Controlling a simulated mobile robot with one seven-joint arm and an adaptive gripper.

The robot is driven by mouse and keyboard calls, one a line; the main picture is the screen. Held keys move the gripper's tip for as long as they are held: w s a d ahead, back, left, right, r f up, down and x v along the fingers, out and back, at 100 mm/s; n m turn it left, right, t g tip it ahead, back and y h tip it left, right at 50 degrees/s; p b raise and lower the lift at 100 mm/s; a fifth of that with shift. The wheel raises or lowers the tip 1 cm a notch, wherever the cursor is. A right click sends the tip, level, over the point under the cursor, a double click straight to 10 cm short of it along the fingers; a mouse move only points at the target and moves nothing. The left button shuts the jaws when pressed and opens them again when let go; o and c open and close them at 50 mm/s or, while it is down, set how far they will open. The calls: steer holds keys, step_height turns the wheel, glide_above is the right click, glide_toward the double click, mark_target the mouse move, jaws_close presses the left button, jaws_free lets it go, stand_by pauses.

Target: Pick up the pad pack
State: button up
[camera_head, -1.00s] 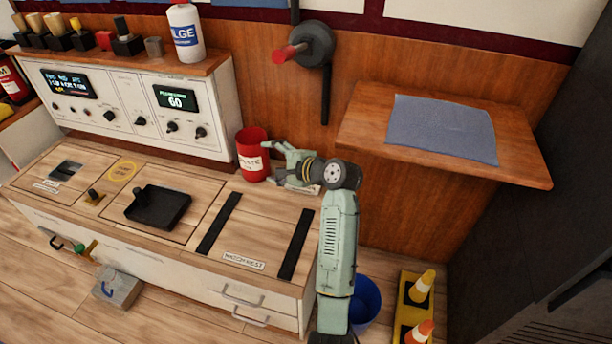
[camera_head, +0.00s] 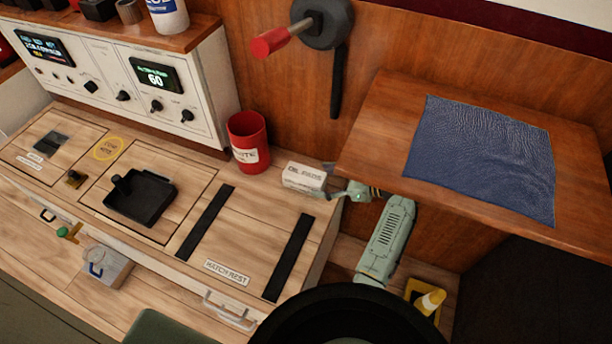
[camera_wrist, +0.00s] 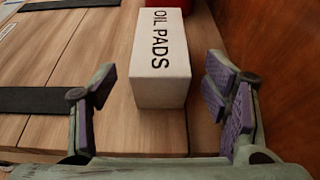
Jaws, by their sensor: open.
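The pad pack (camera_head: 304,177) is a small white box on the wooden counter, right of the red bin and near the wooden wall. In the wrist view the pad pack (camera_wrist: 161,62) reads "OIL PADS" and lies lengthwise ahead of my gripper (camera_wrist: 160,105). The purple-padded fingers are spread, one toward each side of the box's near end, with visible gaps and nothing held. In the head view my gripper (camera_head: 340,192) is at the right of the box, partly hidden by the wooden shelf.
A red bin (camera_head: 248,142) stands close to the pack's left. The wooden shelf (camera_head: 385,125) with a blue cloth (camera_head: 482,160) overhangs my arm. Black strips (camera_head: 207,222) cross the counter. A red-handled lever (camera_head: 285,37) is on the wall.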

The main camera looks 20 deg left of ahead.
mark_target(305, 178)
steer(key=x, duration=0.7)
steer(key=shift+r, duration=0.2)
steer(key=shift+c, duration=0.6)
steer(key=c, duration=1.2)
